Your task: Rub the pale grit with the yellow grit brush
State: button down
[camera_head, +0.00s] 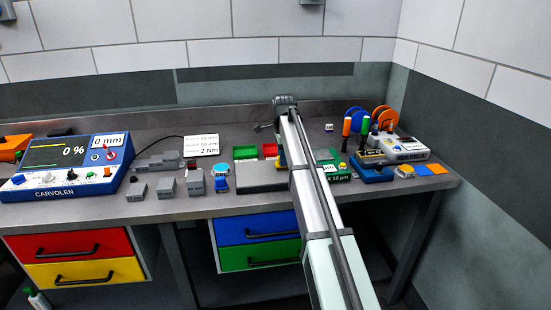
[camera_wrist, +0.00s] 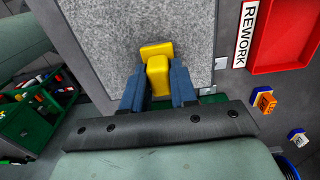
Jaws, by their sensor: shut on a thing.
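My gripper (camera_wrist: 158,90) is shut on the yellow grit brush (camera_wrist: 158,72), with a blue finger on each side of it. The brush is over a speckled grey plate (camera_wrist: 110,45), and its far end seems to be at or close to the plate's surface; I cannot tell if it touches. No separate patch of pale grit stands out from the speckled surface in the wrist view. In the head view my arm (camera_head: 310,180) reaches over the bench and hides most of the brush and the gripper.
A red REWORK tray (camera_wrist: 290,35) lies right of the plate in the wrist view. Green bins (camera_wrist: 35,115) are at the left. In the head view a blue CARVOLEN console (camera_head: 65,165) stands at the left, with several grey blocks (camera_head: 167,186) nearby. Tool holders (camera_head: 375,168) stand at the right.

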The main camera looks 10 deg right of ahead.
jog(key=shift+d, duration=0.5)
jog(key=shift+d+r, duration=0.1)
jog(key=shift+r, duration=3.95)
jog(key=shift+d, duration=0.1)
